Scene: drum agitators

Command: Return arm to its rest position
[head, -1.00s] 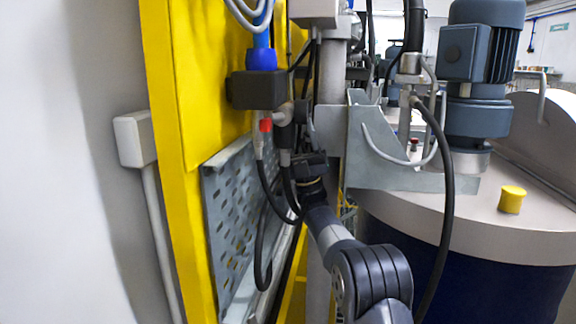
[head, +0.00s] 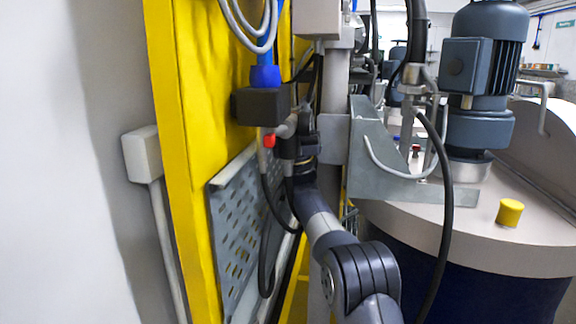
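My arm reaches up from the bottom centre in the head view, between the yellow panel (head: 205,100) and the drum (head: 400,270). Its dark end, my gripper (head: 308,145), is beside the red-tipped fitting and hoses (head: 269,141) under the black box (head: 259,106). The fingers are too small and too hidden among the hoses to tell whether they are open or hold anything. I cannot tell whether the gripper touches the fittings.
A grey bracket (head: 400,187) and a hanging black hose (head: 447,200) are close right of my arm. A blue-grey motor (head: 475,80) and a yellow cap (head: 510,212) sit on the drum lid. A perforated metal tray (head: 235,230) is at left.

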